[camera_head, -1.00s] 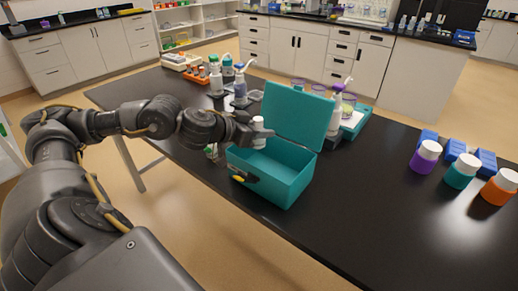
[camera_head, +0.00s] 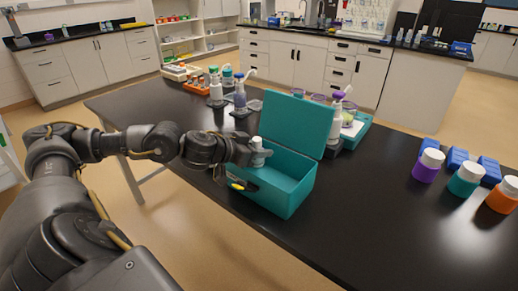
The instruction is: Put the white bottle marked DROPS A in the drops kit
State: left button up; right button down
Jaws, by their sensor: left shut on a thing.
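The drops kit (camera_head: 283,197) is a teal box on the black table, with its lid (camera_head: 298,122) raised at the back. My left gripper (camera_head: 256,153) is over the left side of the box opening. It is shut on a small white bottle (camera_head: 257,143), which is upright; the fingers cover part of it and its marking cannot be read. I cannot tell how far the bottle's base is inside the box. My right gripper is not in view.
Purple (camera_head: 428,166), teal (camera_head: 466,175) and orange (camera_head: 503,195) jars with white lids stand at the right near blue blocks (camera_head: 490,171). Wash bottles (camera_head: 240,97) and an orange rack (camera_head: 197,86) stand at the back left. The front right of the table is clear.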

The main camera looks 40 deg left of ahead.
pick_arm(q)
jog(key=shift+f, duration=0.45)
jog(key=o, duration=1)
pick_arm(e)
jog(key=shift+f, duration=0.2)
